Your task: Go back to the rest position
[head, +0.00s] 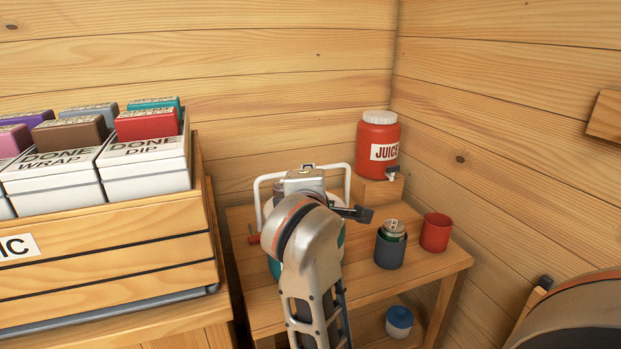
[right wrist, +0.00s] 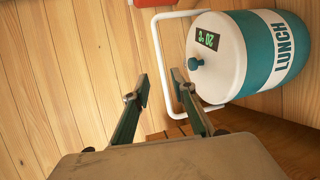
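My right arm reaches over a white and teal lunch cooler with a white handle, seen in the head view (head: 273,267), and hides much of it. My left gripper is not in view.
The cooler stands on a small wooden table (head: 425,262). A red juice dispenser (head: 375,140) sits on a wooden block behind, with a dark cup (head: 389,252) holding a can and a red cup (head: 435,232). A wooden crate (head: 120,250) of labelled boxes is left. Walls close the corner.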

